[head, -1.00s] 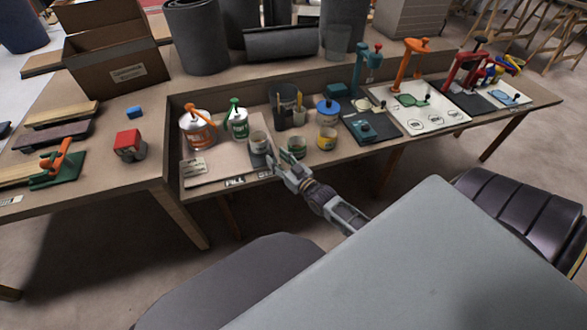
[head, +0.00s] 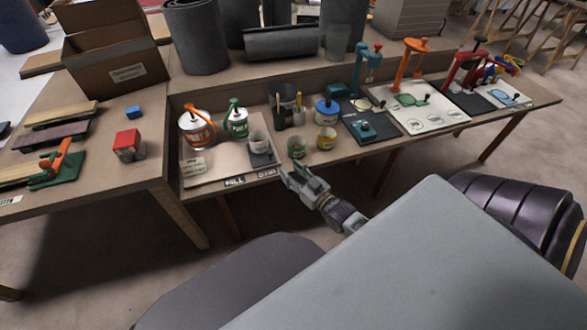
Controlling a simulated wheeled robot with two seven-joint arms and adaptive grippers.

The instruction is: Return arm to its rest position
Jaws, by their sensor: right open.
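My right gripper (head: 288,174) is open and empty, just off the front edge of the workbench (head: 215,192), below the small cups. Its fingers point up and left toward the bench, apart from everything on it. A white cup (head: 258,140) stands on a dark pad (head: 263,159) at the right of a pale board (head: 210,170). A green-labelled cup (head: 296,147) stands just beyond the fingers. My left gripper is not in view.
An orange-labelled can (head: 196,129), a green-white can (head: 236,122), a yellow cup (head: 327,138) and a blue-lidded tub (head: 328,110) stand on the bench. An orange press (head: 413,62) stands farther right. The floor before the bench is clear.

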